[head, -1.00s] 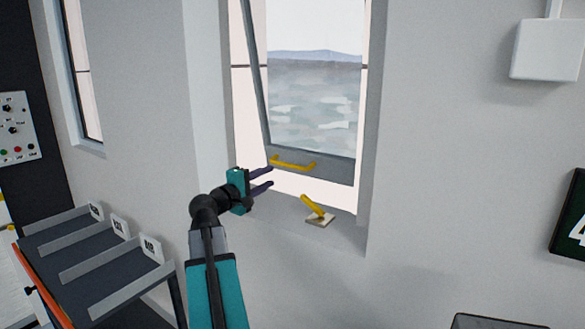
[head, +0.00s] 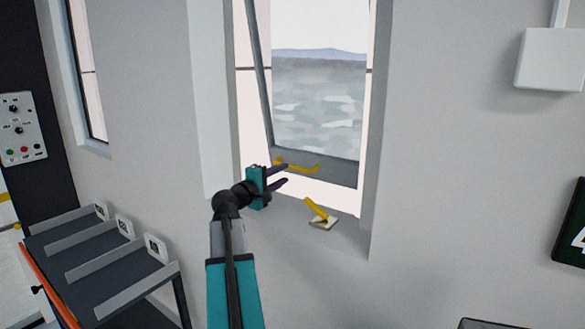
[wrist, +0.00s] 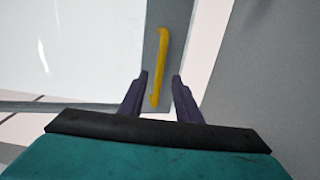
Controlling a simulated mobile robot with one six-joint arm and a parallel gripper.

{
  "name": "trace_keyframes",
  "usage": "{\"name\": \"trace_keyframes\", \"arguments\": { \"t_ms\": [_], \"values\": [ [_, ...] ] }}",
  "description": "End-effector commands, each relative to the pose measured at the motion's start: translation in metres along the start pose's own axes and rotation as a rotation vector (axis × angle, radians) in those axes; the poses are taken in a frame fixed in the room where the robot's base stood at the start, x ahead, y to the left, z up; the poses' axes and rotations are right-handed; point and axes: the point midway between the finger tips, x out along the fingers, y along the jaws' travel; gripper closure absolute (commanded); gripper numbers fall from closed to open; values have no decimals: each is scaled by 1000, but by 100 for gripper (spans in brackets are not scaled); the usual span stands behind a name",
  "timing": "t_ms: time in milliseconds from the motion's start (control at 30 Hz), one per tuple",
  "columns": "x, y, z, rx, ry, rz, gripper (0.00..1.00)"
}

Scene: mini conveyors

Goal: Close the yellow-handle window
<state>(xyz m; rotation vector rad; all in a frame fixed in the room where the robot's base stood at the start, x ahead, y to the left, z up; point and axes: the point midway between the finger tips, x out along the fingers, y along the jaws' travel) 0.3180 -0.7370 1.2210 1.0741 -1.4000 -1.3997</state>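The window sash (head: 268,110) is grey-framed and tilted open in its opening, with a gap at its bottom edge. Its yellow handle (head: 300,168) is a bar on the bottom rail. My gripper (head: 284,175) is at the left end of this handle in the head view. In the wrist view the yellow handle (wrist: 159,68) runs lengthwise ahead, its near end between the two dark fingers of my gripper (wrist: 161,92). The fingers are apart, with space on both sides of the handle. A yellow lever (head: 316,209) on a pale base sits on the sill below.
A dark rack with grey rails (head: 110,285) and number tags stands at lower left. A control panel (head: 22,128) is on the dark wall at far left. A white box (head: 550,58) hangs on the right wall. The sill (head: 345,238) is otherwise clear.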

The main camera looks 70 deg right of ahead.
Motion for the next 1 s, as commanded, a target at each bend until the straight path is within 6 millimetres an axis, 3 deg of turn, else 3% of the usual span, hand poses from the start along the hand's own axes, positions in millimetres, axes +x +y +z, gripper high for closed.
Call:
{"name": "trace_keyframes", "arguments": {
  "t_ms": [500,700,1000],
  "values": [
    [68,2,-2,-1,0,0,69],
    [79,1,-2,-1,2,1,69],
    [80,0,-2,-1,3,1,69]
  ]
}}
